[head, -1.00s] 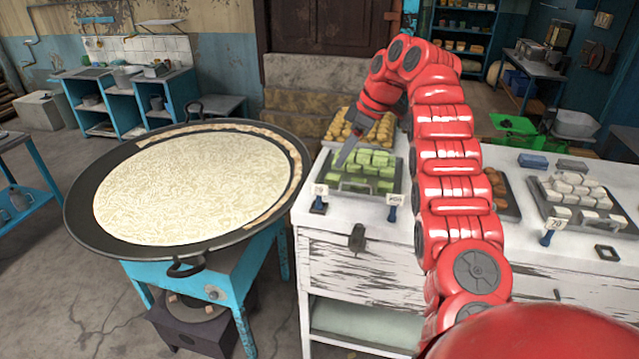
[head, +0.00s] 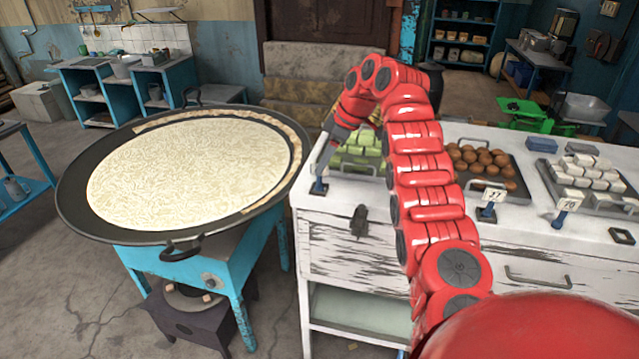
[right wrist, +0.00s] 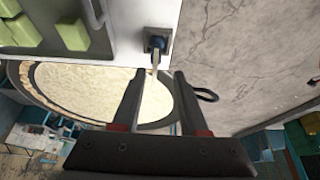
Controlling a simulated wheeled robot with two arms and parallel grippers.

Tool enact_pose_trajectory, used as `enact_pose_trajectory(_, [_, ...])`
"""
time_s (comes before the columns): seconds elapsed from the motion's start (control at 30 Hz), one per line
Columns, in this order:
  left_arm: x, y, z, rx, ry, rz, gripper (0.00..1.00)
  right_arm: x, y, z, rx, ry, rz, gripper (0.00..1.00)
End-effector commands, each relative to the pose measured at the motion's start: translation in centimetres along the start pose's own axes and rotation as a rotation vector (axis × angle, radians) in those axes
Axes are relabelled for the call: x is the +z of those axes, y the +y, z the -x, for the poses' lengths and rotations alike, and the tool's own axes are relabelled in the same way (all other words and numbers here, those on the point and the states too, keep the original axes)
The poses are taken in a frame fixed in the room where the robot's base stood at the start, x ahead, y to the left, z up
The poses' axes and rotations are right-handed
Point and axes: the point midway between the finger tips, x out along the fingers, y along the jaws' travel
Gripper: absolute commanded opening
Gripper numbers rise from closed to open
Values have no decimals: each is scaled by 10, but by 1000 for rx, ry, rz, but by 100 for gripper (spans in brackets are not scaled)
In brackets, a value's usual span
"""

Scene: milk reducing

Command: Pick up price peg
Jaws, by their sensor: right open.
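A price peg with a blue base (head: 318,187) stands at the front left corner of the white counter (head: 345,213). Its tag is hidden behind my gripper in the head view. My right gripper (head: 322,168) points down at this peg. In the right wrist view the fingers (right wrist: 160,76) are apart, and the blue peg (right wrist: 157,42) shows just beyond the fingertips, roughly in line with the gap. I see no grip on it. Two other price pegs, marked 27 (head: 490,204) and 70 (head: 566,207), stand further right. My left gripper is out of view.
A large round pan (head: 70,205) with pale food sits on a blue stand left of the counter. Trays of green blocks (head: 356,150), brown balls (head: 480,160) and white blocks (head: 590,172) lie behind the pegs. A dark latch (head: 359,222) is on the counter front.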

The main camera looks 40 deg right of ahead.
Motion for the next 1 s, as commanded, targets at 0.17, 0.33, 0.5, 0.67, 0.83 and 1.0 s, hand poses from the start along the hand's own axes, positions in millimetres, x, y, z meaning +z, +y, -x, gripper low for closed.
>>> enact_pose_trajectory(0.17, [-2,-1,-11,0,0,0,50,-3,2,-9,-1,1,-1,43])
enact_pose_trajectory(0.33, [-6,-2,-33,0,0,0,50,-7,5,-31,-4,-1,-1,43])
enact_pose_trajectory(0.5, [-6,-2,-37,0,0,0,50,-6,6,-53,1,1,1,43])
enact_pose_trajectory(0.67, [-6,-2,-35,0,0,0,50,-5,6,-55,3,1,1,43])
enact_pose_trajectory(0.83, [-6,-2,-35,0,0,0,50,-5,6,-55,3,1,1,16])
enact_pose_trajectory(1.0, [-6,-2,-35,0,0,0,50,-5,6,-55,2,1,1,0])
